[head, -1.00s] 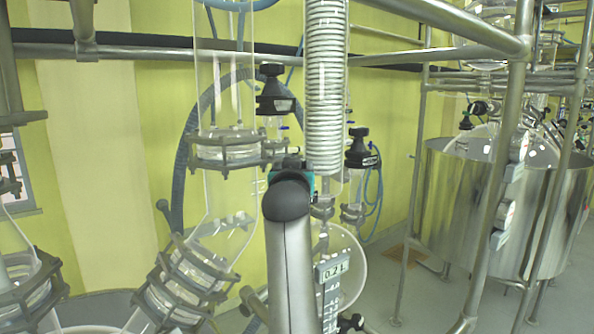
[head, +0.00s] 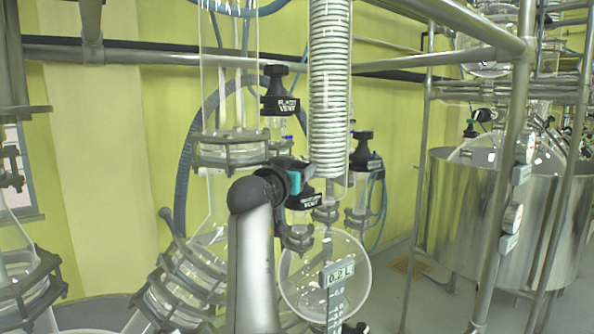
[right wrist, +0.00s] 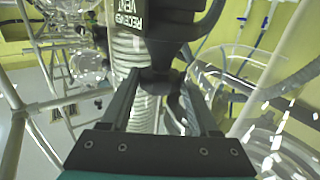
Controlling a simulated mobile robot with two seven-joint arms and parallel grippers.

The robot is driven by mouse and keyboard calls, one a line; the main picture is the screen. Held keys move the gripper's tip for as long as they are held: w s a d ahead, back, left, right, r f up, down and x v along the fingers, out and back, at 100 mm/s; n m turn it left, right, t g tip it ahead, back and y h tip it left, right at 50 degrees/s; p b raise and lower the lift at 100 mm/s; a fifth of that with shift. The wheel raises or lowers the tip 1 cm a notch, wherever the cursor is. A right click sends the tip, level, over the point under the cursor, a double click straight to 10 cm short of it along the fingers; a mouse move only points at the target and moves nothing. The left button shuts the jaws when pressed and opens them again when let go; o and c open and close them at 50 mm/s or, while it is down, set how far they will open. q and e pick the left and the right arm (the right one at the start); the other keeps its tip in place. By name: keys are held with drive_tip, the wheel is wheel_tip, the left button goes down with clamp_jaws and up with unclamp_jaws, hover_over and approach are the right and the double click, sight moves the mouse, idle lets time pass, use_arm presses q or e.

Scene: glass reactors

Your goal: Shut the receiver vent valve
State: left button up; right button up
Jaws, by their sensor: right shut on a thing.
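The receiver vent valve (head: 303,202) is a black valve whose label reads RECEIVER VENT. It sits just left of the foot of the coiled condenser, above the round receiver flask (head: 352,272). In the right wrist view the valve's labelled black body (right wrist: 165,22) is at the top. My right gripper (head: 302,175) is at the valve's top, shut on its black knob (right wrist: 160,82), which shows between the two fingers. The gripper and wrist hide part of the valve in the head view. The left gripper is not in view.
A similar valve labelled FLASK VENT (head: 280,104) is above and to the left. Another black-capped valve (head: 365,151) is to the right. The coiled condenser (head: 330,90) stands close beside my gripper. Metal frame pipes (head: 510,150) and a large steel vessel (head: 490,215) are at the right.

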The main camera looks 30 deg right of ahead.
drive_tip(key=o, duration=1.4)
